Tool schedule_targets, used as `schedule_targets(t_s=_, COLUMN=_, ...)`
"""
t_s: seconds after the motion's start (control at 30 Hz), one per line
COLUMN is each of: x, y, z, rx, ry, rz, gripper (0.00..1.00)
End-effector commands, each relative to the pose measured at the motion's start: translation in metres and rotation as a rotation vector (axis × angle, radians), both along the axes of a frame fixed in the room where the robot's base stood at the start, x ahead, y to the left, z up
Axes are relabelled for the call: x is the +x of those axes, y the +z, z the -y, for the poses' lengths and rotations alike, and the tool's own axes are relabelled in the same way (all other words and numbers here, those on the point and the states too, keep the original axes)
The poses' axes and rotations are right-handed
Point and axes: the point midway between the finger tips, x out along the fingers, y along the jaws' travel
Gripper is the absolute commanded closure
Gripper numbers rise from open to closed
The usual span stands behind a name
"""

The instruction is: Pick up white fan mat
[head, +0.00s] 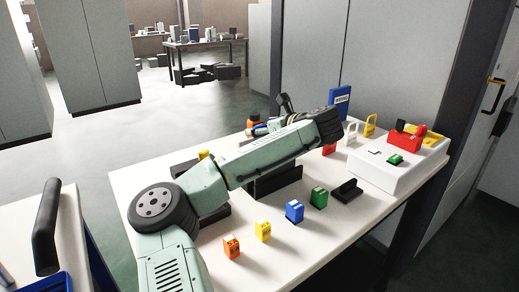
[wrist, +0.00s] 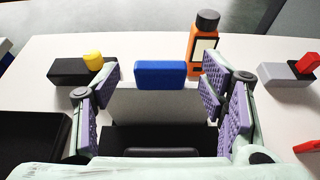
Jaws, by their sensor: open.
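A flat whitish-grey piece (wrist: 165,104) with a blue block (wrist: 160,75) at its top edge stands in the middle of the wrist view. It may be the white fan mat, but I cannot tell for sure. My gripper (wrist: 160,100) is open, with its purple-padded fingers on the left and right of this piece. A gap shows on both sides. The lower part of the piece meets a black base (wrist: 160,140). In the head view my arm hides most of this spot and my fingers are not clear.
An orange bottle (wrist: 202,48) stands just behind the right finger. A black block with a yellow knob (wrist: 93,60) is at left, and a grey block (wrist: 285,76) with a red piece is at right. In the head view, small coloured blocks (head: 294,211) line the table's front.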

Motion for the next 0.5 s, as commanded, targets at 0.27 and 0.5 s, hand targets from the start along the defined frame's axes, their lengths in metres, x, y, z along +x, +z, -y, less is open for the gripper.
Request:
schedule_targets(t_s=0.27, x=-0.0001, y=-0.0002, z=0.0003, rx=0.000, ry=-0.001, rz=0.000, gripper=0.42)
schedule_targets(t_s=0.5, x=-0.0002, y=0.0000, z=0.0005, rx=0.000, ry=-0.001, rz=0.000, gripper=0.58)
